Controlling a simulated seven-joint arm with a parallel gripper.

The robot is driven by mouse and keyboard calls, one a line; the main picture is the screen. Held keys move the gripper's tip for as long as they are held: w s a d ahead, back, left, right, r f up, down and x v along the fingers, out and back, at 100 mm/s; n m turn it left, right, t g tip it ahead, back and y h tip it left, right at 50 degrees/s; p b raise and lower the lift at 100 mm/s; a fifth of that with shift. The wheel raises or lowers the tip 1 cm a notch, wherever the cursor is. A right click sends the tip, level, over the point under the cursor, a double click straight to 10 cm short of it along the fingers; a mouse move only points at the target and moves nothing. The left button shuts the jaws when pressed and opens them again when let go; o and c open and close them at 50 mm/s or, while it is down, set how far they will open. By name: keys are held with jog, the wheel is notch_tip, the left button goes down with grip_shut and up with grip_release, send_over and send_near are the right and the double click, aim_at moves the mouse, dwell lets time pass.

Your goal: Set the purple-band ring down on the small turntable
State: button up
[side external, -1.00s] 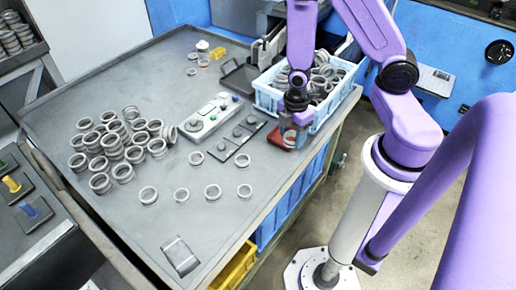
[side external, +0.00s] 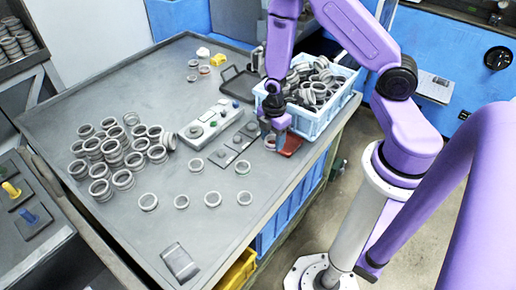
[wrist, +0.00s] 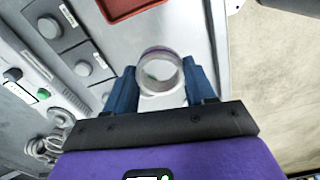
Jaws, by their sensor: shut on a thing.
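The purple-band ring (wrist: 160,88) is a grey metal ring with a thin purple line along its far edge, seen in the wrist view. My gripper (wrist: 162,84) is shut on it, with a blue finger on each side. In the side view my gripper (side external: 273,134) holds the ring (side external: 270,144) low, just left of the red tray (side external: 291,146). I cannot tell whether the ring touches the table. Small plates with round discs lie to the left, one disc here (side external: 222,156); they also show in the wrist view (wrist: 82,68). I cannot tell which is the small turntable.
A grey control box (side external: 210,122) with buttons stands beyond the plates. A blue crate (side external: 322,122) full of rings is behind my gripper. Several loose rings (side external: 212,199) lie in front, and stacked rings (side external: 105,150) stand at left.

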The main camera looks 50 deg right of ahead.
send_over(258, 155)
jog(key=f, duration=0.5)
jog(key=shift+s+f, duration=0.25)
jog(key=shift+s, duration=0.15)
jog(key=shift+w+f, duration=0.2)
jog(key=shift+f, duration=0.7)
jog(key=shift+w+f, duration=0.2)
jog(key=shift+f, duration=0.7)
jog(key=shift+f, duration=0.15)
jog(key=o, duration=1.1)
